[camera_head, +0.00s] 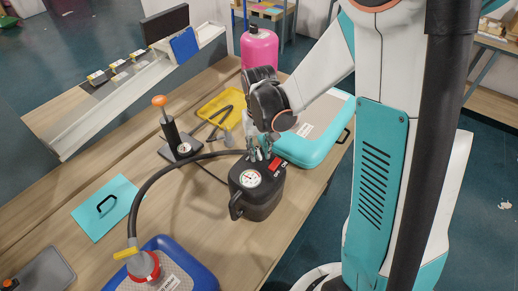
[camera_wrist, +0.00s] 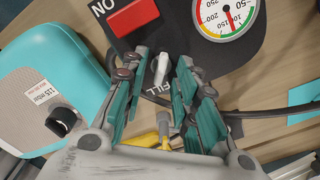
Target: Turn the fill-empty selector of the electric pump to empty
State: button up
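The black electric pump (camera_head: 262,203) stands on the wooden table, with a round gauge and a red switch on top. In the wrist view, its small white fill-empty selector (camera_wrist: 161,69) sits close to the printed word FILL. An empty label is not visible there. My gripper (camera_wrist: 160,62) is open over the pump's top, one teal-padded finger on each side of the selector with gaps visible. In the head view, my gripper (camera_head: 260,156) is at the pump's back edge, and the selector is hidden or too small to make out.
A teal case (camera_head: 312,135) stands close behind the pump at right. A black hose (camera_head: 150,185) runs from the pump area to a red valve (camera_head: 143,266) on a blue-edged inflatable (camera_head: 190,264). A hand pump (camera_head: 174,135), yellow tray (camera_head: 220,104) and pink gas cylinder (camera_head: 259,48) stand farther back.

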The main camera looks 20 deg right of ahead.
grip_shut()
jog(key=shift+n, duration=0.3)
jog(key=n+b, duration=0.1)
jog(key=n, duration=0.1)
jog(key=shift+a+n+b, duration=0.1)
jog(key=shift+n+b, duration=0.2)
jog(key=n+b, duration=0.1)
jog(key=n, duration=0.3)
jog(key=shift+a+n, duration=0.1)
jog(key=shift+n, duration=0.2)
jog(key=n+b, duration=0.1)
jog(key=n, duration=0.3)
jog(key=shift+s, duration=0.1)
jog(key=shift+s+a+n+b, duration=0.1)
jog(key=shift+n+b, duration=0.45)
jog(key=shift+n, duration=1.65)
